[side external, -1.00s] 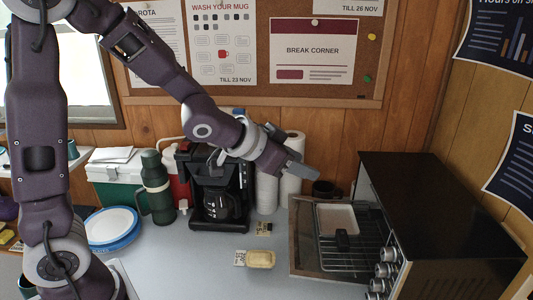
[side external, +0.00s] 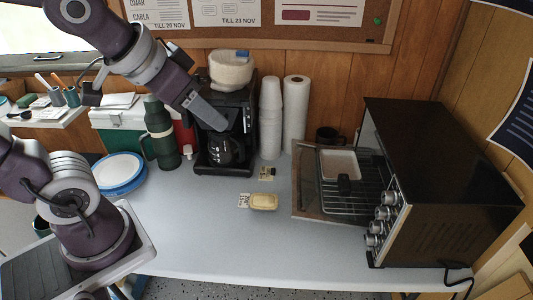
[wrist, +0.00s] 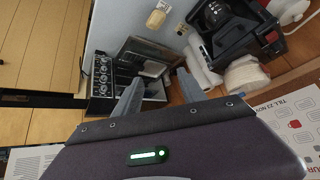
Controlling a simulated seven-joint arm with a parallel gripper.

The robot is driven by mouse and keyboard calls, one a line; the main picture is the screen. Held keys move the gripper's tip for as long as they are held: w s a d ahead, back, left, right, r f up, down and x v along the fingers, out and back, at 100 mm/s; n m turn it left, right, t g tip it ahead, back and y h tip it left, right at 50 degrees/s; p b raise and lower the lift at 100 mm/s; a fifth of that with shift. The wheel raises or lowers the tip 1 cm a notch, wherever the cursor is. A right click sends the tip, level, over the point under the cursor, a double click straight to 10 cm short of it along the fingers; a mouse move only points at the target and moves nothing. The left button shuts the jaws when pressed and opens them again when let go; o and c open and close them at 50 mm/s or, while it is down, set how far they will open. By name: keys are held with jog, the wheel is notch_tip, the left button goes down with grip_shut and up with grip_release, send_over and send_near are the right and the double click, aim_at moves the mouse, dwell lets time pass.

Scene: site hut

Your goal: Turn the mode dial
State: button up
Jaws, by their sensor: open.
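The black toaster oven (side external: 450,165) stands at the right of the counter. A column of several silver dials (side external: 383,212) runs down its front panel; I cannot tell which is the mode dial. The dials also show small in the wrist view (wrist: 101,75). The oven door (side external: 308,185) is open, with a rack and a pale tray (side external: 341,163) at the opening. My gripper (side external: 214,118) is up by the coffee maker, well left of the dials and touching none of them. Its two fingers are apart and empty in the wrist view (wrist: 158,88).
The coffee maker (side external: 210,160), stacked cups (side external: 270,125) and paper towel roll (side external: 294,115) stand along the back wall. A butter-coloured block (side external: 263,201) lies mid-counter. Plates (side external: 119,172) and a green flask (side external: 160,135) are at left. The front counter (side external: 250,245) is clear.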

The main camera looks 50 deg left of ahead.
jog(key=s+d+f+g+h, duration=0.1)
jog(key=s+d+g, duration=0.1)
jog(key=s, duration=0.7)
jog(key=w+f+m+t, duration=0.1)
jog(key=w+f+m, duration=0.25)
jog(key=w, duration=0.65)
jog(key=w+f+m, duration=0.3)
jog(key=w+f, duration=0.2)
jog(key=w, duration=0.6)
jog(key=m+t+h, duration=0.1)
jog(key=t+h, duration=0.5)
jog(key=h, duration=0.7)
send_near(377, 212)
jog(key=x, duration=0.9)
jog(key=shift+w, duration=0.1)
grip_shut()
